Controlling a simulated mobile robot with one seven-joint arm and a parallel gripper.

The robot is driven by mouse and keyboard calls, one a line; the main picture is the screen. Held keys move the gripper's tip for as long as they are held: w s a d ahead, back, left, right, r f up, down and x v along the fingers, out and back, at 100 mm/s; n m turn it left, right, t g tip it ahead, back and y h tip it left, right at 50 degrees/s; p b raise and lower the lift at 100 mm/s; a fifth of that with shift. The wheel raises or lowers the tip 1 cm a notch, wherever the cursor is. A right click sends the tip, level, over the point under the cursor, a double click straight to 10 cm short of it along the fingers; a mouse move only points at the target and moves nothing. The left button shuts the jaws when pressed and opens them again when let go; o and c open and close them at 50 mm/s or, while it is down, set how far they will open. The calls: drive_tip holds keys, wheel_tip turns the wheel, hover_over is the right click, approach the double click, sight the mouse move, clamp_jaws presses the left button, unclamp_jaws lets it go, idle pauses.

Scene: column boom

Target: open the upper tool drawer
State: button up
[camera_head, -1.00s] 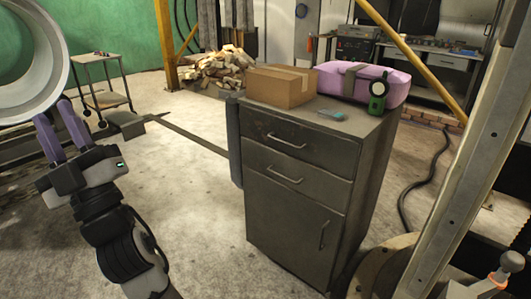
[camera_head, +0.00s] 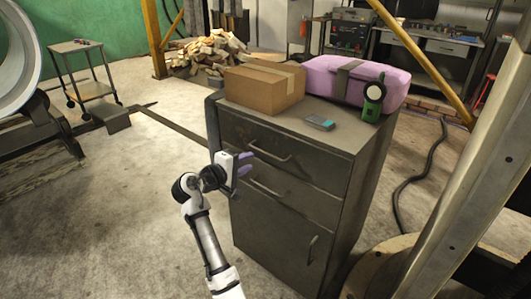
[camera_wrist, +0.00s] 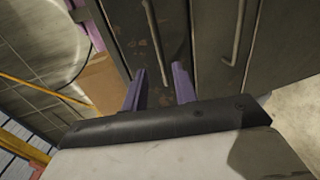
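The upper tool drawer (camera_head: 318,166) is the top drawer of a dark grey metal cabinet (camera_head: 275,235) and looks shut. Its bar handle (camera_head: 272,154) shows to the right of my gripper (camera_head: 248,163). My gripper is open and empty in front of the cabinet's left part, fingers pointing toward the drawer fronts. In the wrist view, my gripper (camera_wrist: 158,68) has its two purple fingers spread, and the upper handle (camera_wrist: 153,32) runs up from between the fingertips in the picture. I cannot tell the remaining depth to it. The lower drawer's handle (camera_wrist: 237,32) is farther right.
On the cabinet top are a cardboard box (camera_head: 264,88), a pink case (camera_head: 356,80), a green-black tool (camera_head: 373,98) and a small grey-teal device (camera_head: 319,122). A yellow-grey beam (camera_head: 465,175) stands at right.

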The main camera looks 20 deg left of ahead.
sight(265, 154)
drive_tip(key=p+x, duration=0.1)
drive_tip(key=x, duration=0.9)
clamp_jaws()
